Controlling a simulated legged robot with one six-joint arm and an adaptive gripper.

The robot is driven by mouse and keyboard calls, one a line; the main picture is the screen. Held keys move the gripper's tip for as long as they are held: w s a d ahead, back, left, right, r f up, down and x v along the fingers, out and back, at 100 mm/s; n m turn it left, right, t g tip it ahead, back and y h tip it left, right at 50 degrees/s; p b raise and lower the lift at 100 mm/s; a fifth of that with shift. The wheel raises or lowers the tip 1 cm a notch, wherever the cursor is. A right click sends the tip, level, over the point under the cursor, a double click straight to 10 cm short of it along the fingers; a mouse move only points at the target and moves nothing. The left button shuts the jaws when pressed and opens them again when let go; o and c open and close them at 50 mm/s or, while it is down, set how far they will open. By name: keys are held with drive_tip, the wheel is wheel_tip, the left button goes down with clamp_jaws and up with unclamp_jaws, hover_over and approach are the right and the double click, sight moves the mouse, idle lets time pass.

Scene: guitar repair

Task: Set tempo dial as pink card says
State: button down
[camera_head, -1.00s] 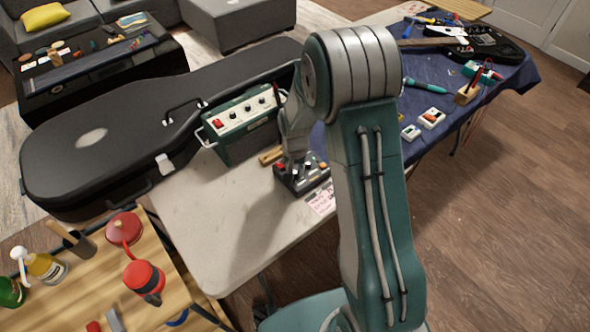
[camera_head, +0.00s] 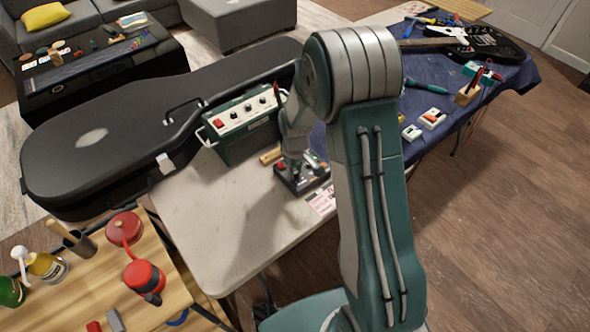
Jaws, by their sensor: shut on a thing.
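A small dark control box (camera_head: 284,187) with a red button and several knobs sits near the right edge of the pale table. The pink card (camera_head: 322,201) lies just in front of it, with print too small to read. My gripper (camera_head: 295,177) points down over the box, its fingers low among the knobs. It is shut on a knob there, which I take to be the tempo dial. The fingers and my arm hide that knob and its setting.
A green amplifier (camera_head: 240,124) with knobs and a red switch stands behind the box. A black guitar case (camera_head: 100,150) lies behind and left. The pale table (camera_head: 215,222) is clear at front left. A blue cloth-covered table (camera_head: 440,115) holds tools at right.

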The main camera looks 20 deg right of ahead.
drive_tip(key=shift+s+f+n, duration=0.1)
drive_tip(key=shift+s+n, duration=0.05)
drive_tip(key=shift+n, duration=0.75)
drive_tip(key=c, duration=0.5)
unclamp_jaws()
drive_tip(key=shift+r, duration=5.95)
